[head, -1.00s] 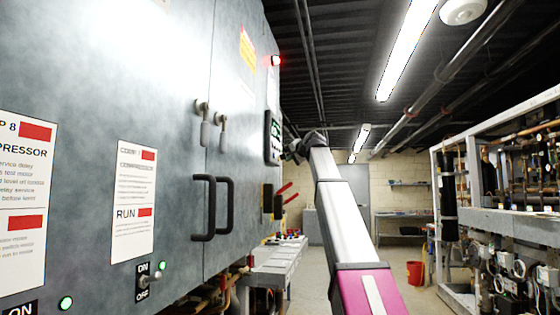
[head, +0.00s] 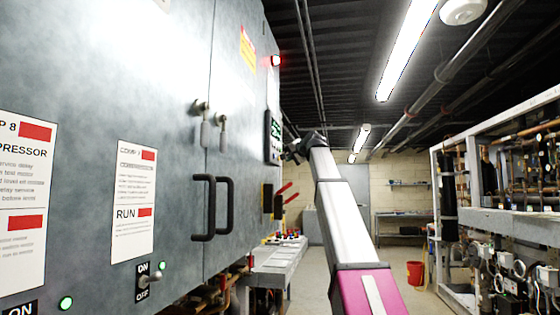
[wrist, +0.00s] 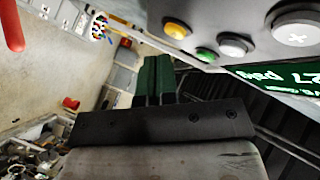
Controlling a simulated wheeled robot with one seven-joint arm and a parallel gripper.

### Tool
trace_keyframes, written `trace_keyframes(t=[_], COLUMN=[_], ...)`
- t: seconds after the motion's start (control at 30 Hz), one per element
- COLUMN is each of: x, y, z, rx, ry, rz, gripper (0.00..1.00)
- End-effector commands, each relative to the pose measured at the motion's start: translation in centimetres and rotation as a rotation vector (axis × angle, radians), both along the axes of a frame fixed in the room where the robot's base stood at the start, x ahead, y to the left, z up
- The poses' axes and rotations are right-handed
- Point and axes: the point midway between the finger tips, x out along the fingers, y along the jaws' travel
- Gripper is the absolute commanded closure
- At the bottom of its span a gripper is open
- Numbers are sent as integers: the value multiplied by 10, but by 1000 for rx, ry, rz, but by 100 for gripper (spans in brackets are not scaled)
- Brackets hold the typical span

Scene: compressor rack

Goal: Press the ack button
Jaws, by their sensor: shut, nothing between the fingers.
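The controller panel (head: 273,137) is on the cabinet's right-hand side in the head view, seen nearly edge-on. In the wrist view its dark face carries a yellow button (wrist: 176,29), a green button (wrist: 206,54), a pale button (wrist: 233,47) and a large grey button with a cross (wrist: 296,34). I cannot read which one is the ack button. A green display (wrist: 285,78) shows "27 psig". My gripper (wrist: 153,75) has its dark green fingers together, empty, below the yellow and green buttons in the picture. In the head view my gripper is small beside the panel; contact cannot be told.
The grey cabinet (head: 110,75) fills the left, with black door handles (head: 226,205) standing out. Red levers (head: 287,194) project below the panel. A pipe rack (head: 500,220) stands at the right. The aisle floor between is open, with a red bucket (head: 414,272) farther back.

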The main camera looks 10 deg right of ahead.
Motion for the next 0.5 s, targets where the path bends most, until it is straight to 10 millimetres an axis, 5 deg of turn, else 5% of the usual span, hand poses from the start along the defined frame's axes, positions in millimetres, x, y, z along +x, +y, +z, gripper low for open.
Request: trace_keyframes(t=[0.5], x=[2], y=[8], z=[0], rx=[1], ry=[-1], rz=[1], gripper=[100])
